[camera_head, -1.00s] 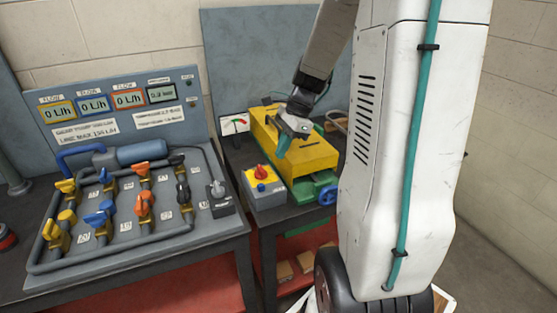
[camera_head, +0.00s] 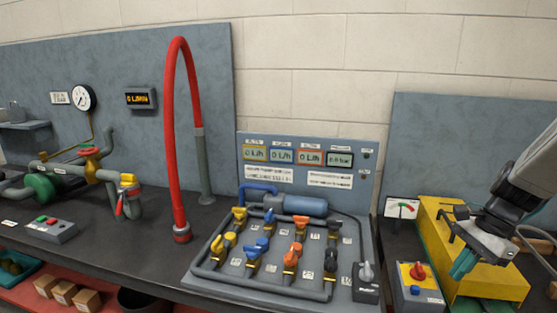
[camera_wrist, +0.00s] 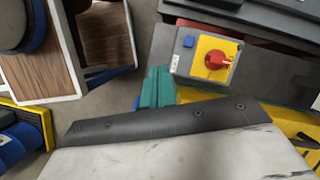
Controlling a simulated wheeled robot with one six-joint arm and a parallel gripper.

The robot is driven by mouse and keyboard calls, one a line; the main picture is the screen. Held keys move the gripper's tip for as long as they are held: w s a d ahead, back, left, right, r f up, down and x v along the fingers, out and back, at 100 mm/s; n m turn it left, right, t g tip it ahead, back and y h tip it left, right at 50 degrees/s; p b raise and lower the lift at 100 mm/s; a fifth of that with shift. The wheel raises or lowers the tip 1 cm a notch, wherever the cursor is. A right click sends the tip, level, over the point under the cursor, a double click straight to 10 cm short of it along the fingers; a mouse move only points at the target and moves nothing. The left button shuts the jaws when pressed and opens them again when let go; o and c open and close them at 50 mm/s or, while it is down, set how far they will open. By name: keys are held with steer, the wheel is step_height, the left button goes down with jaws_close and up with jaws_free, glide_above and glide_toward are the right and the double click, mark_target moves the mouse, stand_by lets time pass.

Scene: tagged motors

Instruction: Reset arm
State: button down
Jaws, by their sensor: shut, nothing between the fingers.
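My gripper (camera_head: 464,262) is at the right of the head view, at the end of my arm. Its teal fingers are shut with nothing between them. It appears in front of or over the yellow machine housing (camera_head: 437,222); the exact gap cannot be told. Just left of it stands a grey switch box with a yellow plate and a red rotary knob (camera_head: 418,271). The same red knob shows in the wrist view (camera_wrist: 215,60), beside a blue button (camera_wrist: 188,41).
The valve panel (camera_head: 340,225) with yellow, blue, orange and black handles stands in the middle. A red hose (camera_head: 175,140) arches up left of it. A control box (camera_head: 51,229) and pipework with a gauge (camera_head: 83,97) are at the far left.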

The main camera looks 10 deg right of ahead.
steer(key=s+a+r+n+h, duration=0.2)
steer(key=s+a+r+n, duration=0.3)
steer(key=s+a+n, duration=0.2)
steer(key=s+a+r+n+t+h, duration=0.1)
steer(key=s+a+r+n+h, duration=0.1)
steer(key=s+a+r+n, duration=0.3)
steer(key=s+a+n, duration=0.3)
steer(key=a+n, duration=0.2)
steer(key=shift+a+r, duration=0.2)
steer(key=shift+r, duration=0.2)
